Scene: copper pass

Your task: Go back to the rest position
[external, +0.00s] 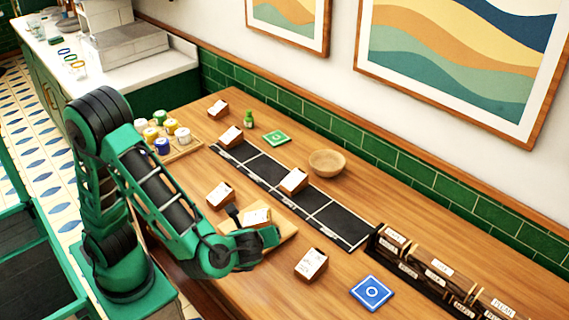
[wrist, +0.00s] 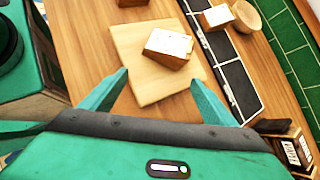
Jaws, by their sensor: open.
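My gripper (external: 262,235) is low over the near side of the wooden counter (external: 335,195). In the wrist view my gripper (wrist: 158,82) is open, its two green fingers spread with nothing between them. A small wooden box with a white label (wrist: 168,47) rests on a pale wooden board (wrist: 128,42) just beyond the fingertips, apart from them. In the external view the same box (external: 257,216) and board (external: 288,221) are beside the gripper, which hides part of the board.
A black sectioned mat (external: 265,167) holds some boxes. A box (external: 311,263) and a blue square tile (external: 371,292) lie right of my gripper. A bowl (external: 327,162), a jar tray (external: 185,150) and a dark rack (external: 385,255) stand on the counter. Tiled wall (external: 420,200) bounds the back.

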